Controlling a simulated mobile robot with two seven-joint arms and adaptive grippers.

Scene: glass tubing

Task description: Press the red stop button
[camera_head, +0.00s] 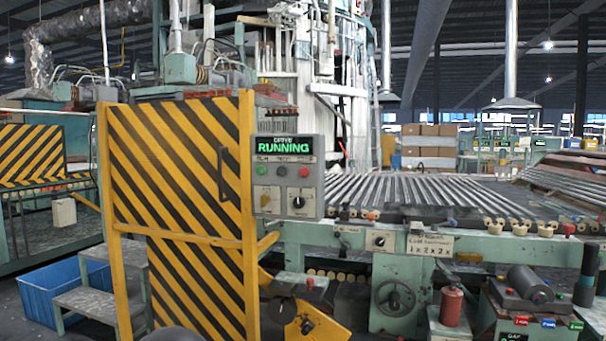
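A grey control box (287,177) is mounted at the right edge of the yellow-and-black striped guard door. Its screen (284,146) reads "RUNNING" in green. Below the screen is a row of round buttons: a green one (261,171) at left, a dark one (282,171) in the middle and a red button (304,172) at right. The small labels above them are too blurred to read surely. A dark knob (298,202) sits lower on the box. Neither of my grippers shows in the head view, and nothing covers the red button.
The striped guard door (180,200) with yellow posts stands left of the box. A bench carrying glass tubes (420,190) extends right. Another red knob (310,282) sits lower down. A red cylinder (451,305), blue bin (62,290) and grey steps (90,298) stand low.

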